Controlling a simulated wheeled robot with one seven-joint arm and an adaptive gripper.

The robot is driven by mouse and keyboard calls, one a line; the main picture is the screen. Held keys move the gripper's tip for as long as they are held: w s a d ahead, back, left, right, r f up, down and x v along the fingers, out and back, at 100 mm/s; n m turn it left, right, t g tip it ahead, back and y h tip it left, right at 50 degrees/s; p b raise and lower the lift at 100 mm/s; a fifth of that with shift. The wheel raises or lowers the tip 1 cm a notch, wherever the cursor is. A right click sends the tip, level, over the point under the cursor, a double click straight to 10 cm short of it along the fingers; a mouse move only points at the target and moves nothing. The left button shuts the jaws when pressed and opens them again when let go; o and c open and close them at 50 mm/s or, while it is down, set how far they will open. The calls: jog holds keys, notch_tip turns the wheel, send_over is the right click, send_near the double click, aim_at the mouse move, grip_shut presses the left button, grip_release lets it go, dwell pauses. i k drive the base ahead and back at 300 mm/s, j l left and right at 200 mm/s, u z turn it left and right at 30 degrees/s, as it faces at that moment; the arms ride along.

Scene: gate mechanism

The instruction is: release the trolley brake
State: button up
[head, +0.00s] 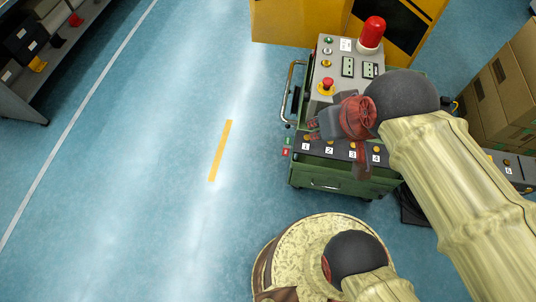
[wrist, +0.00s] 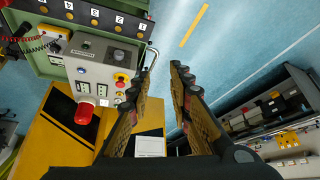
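The trolley (head: 335,180) is a green cabinet on the floor, with a drawer front and a dark strip of numbered buttons. It also shows at the upper left of the wrist view (wrist: 38,62). A bent metal handle (head: 290,92) stands at its left side. Small green and red tags (head: 286,152) sit at its left front corner. I cannot make out which part is the brake. My gripper (head: 316,126) is over the trolley's left front part, above the button strip. In the wrist view its fingers (wrist: 164,62) are apart with nothing between them.
A grey control box (head: 325,60) with a red emergency button (head: 327,84) and a red beacon (head: 371,34) stands on the trolley. A yellow cabinet (head: 290,20) is behind it. Cardboard boxes (head: 500,90) stand at right. The blue floor at left is clear up to a shelf (head: 40,75).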

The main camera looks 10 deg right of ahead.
aim_at(287, 142)
jog(key=u, duration=1.95)
jog(key=i+u, duration=0.1)
jog(key=i, duration=0.15)
jog(key=i+l+z, duration=0.1)
jog(key=i+z, duration=0.35)
jog(key=i, duration=0.15)
jog(key=i+j+z, duration=0.1)
jog(key=i+z, duration=0.35)
jog(key=i+j+z, duration=0.3)
jog(key=i+z, duration=0.2)
jog(key=i, duration=0.15)
jog(key=i+l+z, duration=0.2)
jog(key=i+z, duration=0.25)
jog(key=i, duration=0.45)
jog(key=i+j+z, duration=0.1)
jog(key=i+z, duration=0.35)
jog(key=i, duration=1.75)
jog(key=z, duration=3.8)
